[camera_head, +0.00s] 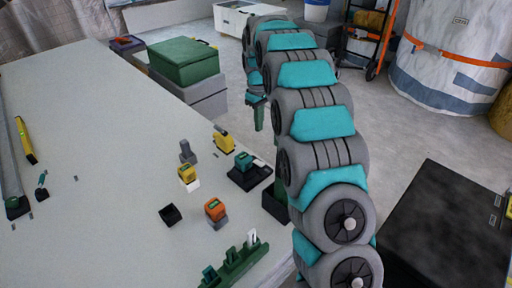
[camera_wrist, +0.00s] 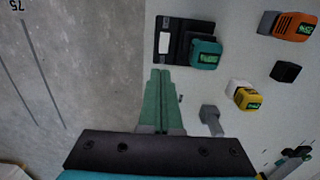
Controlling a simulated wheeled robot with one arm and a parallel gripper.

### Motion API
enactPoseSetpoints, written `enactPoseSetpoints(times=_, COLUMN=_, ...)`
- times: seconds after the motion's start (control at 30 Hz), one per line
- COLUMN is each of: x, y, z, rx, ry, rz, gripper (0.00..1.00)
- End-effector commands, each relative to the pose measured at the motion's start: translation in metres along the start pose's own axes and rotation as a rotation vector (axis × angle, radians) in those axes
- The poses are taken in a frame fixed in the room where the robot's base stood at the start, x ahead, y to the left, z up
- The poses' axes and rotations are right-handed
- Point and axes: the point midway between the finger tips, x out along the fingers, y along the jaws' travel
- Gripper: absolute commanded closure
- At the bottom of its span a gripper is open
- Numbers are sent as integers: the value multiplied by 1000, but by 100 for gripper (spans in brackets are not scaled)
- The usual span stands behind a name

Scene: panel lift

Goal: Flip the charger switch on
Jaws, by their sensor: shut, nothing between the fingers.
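The charger (camera_head: 240,180) is a black base on the worktable near its right edge, with a teal battery (camera_head: 244,161) seated on it. In the wrist view, the charger (camera_wrist: 171,32) lies just beyond my fingertips, with the teal battery (camera_wrist: 205,54) on its right side and a white patch (camera_wrist: 164,43) on its left. I cannot make out a switch or its position. My gripper (camera_wrist: 163,72) is shut and empty, its green fingers pointing toward the charger. In the head view, my gripper (camera_head: 259,120) hangs beside the table's right edge, apart from the charger.
The worktable (camera_head: 100,130) holds yellow (camera_head: 187,173) and orange (camera_head: 214,209) batteries, a black cup-like block (camera_head: 170,215), a grey post (camera_head: 187,152) and a green rack (camera_head: 235,265) in front. A green case (camera_head: 183,60) stands behind; a black box (camera_head: 445,225) stands right.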

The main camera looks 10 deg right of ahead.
Motion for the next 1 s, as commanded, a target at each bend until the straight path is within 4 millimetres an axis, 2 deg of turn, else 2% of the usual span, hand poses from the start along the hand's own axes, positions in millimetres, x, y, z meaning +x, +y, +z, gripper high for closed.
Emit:
enactPoseSetpoints(times=0.1, x=-4, y=-2, z=-13, rx=-3, ry=-49, rz=1, gripper=100)
enactPoseSetpoints(times=0.33, x=0, y=-7, z=-26, rx=-1, ry=-119, rz=4, gripper=100)
enactPoseSetpoints(times=1.0, x=8, y=-10, z=-28, rx=1, ry=-143, rz=4, gripper=100)
